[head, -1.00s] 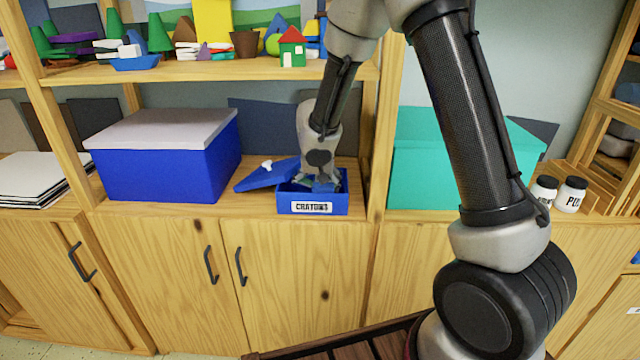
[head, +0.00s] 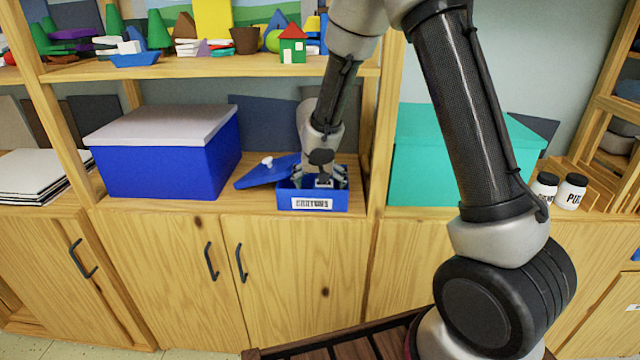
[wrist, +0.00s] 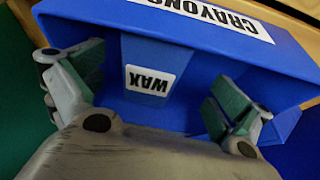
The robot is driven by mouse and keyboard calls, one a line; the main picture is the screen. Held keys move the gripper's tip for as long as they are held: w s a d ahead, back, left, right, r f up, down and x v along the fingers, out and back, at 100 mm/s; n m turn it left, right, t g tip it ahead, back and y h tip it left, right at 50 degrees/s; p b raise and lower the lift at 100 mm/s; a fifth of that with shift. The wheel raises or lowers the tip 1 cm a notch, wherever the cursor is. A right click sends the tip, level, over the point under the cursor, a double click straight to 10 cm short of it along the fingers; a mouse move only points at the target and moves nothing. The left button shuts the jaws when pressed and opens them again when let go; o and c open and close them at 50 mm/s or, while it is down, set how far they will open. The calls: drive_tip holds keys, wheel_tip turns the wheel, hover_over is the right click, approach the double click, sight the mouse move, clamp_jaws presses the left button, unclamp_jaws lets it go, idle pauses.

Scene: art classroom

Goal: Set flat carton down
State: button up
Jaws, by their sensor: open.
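A small blue flat carton with a white WAX label (wrist: 150,80) stands inside the open blue crayons bin (wrist: 215,45), near the wall that bears the CRAYONS label. The bin (head: 285,203) sits on the wooden counter in the head view. My gripper (wrist: 155,88) is open, with one green-padded finger on each side of the carton and a gap to both. In the head view my gripper (head: 322,180) reaches down into the bin, its fingers spread. The carton's lower part and the bin floor are hard to make out.
A blue lid (head: 268,175) with a white knob leans at the bin's left. A large blue box (head: 170,172) with a grey lid stands further left. A teal box (head: 425,160) is to the right, beyond a wooden upright (head: 372,150). A shelf of toys (head: 210,70) runs above.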

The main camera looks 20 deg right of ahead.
drive_tip(key=shift+r, duration=0.6)
drive_tip(key=v, duration=1.2)
drive_tip(key=shift+s, duration=0.1)
